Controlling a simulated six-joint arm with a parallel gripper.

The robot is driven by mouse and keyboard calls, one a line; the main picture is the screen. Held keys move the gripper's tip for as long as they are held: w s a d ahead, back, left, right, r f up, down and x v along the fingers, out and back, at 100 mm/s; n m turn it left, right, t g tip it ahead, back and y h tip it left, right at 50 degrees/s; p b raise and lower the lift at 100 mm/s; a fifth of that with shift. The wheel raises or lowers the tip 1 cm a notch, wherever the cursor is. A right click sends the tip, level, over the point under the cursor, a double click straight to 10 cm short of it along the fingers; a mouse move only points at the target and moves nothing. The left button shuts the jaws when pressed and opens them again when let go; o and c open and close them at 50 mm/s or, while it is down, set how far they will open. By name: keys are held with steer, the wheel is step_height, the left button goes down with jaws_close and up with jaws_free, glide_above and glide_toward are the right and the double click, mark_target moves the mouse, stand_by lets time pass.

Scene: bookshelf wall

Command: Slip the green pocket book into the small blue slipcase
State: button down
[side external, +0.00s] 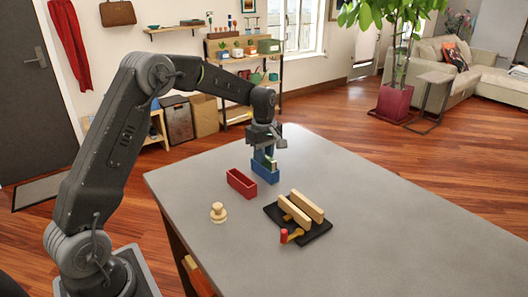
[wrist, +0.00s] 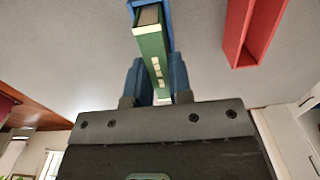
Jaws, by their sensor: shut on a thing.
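The green pocket book (wrist: 151,46) is held between the two fingers of my gripper (wrist: 156,82), which is shut on it. In the side view, my gripper (side external: 265,154) points down directly above the small blue slipcase (side external: 265,173), and only a sliver of the book shows. In the wrist view, the slipcase (wrist: 167,12) shows behind and beside the book's far end. The book is lined up with the slipcase and close to its opening; I cannot tell how deep its lower end sits in it.
A red slipcase (side external: 241,183) stands close by at the left, also seen in the wrist view (wrist: 248,36). A black base with wooden blocks (side external: 305,208), a red-headed mallet (side external: 286,236) and a wooden knob-like piece (side external: 217,212) lie nearer. The table's right side (side external: 400,230) is clear.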

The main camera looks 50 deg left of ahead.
steer(key=shift+f, duration=0.5)
steer(key=c, duration=1)
jaws_free()
steer(key=shift+o, duration=0.6)
steer(key=o, duration=0.3)
steer(key=shift+o, duration=0.2)
steer(key=shift+r, duration=3.55)
